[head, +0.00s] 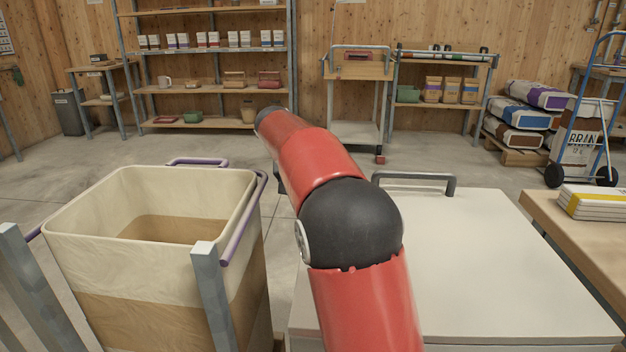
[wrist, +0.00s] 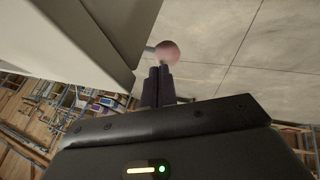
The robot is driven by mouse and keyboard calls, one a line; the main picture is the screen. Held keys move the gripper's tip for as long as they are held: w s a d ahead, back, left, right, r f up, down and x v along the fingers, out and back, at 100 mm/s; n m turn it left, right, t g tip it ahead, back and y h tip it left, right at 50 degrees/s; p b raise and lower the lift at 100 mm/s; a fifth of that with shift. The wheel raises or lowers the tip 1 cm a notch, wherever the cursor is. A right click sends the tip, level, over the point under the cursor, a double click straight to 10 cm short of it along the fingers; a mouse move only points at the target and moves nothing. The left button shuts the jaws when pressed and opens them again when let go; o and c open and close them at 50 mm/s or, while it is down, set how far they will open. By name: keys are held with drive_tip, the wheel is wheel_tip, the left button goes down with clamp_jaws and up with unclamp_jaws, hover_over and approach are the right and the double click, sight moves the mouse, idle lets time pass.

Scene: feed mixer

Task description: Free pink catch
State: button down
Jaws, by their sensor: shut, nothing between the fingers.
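The pink catch shows in the wrist view as a round pink knob (wrist: 167,52) on a short grey stem. The stem meets the edge of a pale panelled body. My gripper (wrist: 158,72) is shut and empty, its dark fingers side by side with their tips just below the knob in the picture. I cannot tell whether the tips touch the knob. In the head view my red arm hides the catch and most of my gripper.
A pale-lidded chest (head: 480,255) with a grey handle (head: 415,180) stands right of my arm. A feed bin with purple handles (head: 90,215) stands at left. A wooden table (head: 590,225) is at right. Open floor (head: 430,160) lies beyond, before shelves (head: 215,90).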

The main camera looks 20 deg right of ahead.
drive_tip(key=shift+a+f, duration=0.25)
drive_tip(key=shift+f, duration=0.3)
drive_tip(key=shift+f, duration=0.15)
drive_tip(key=w+a+p+v, duration=0.1)
drive_tip(key=v, duration=1.1)
drive_tip(key=shift+a+p, duration=0.4)
drive_tip(key=shift+a, duration=0.15)
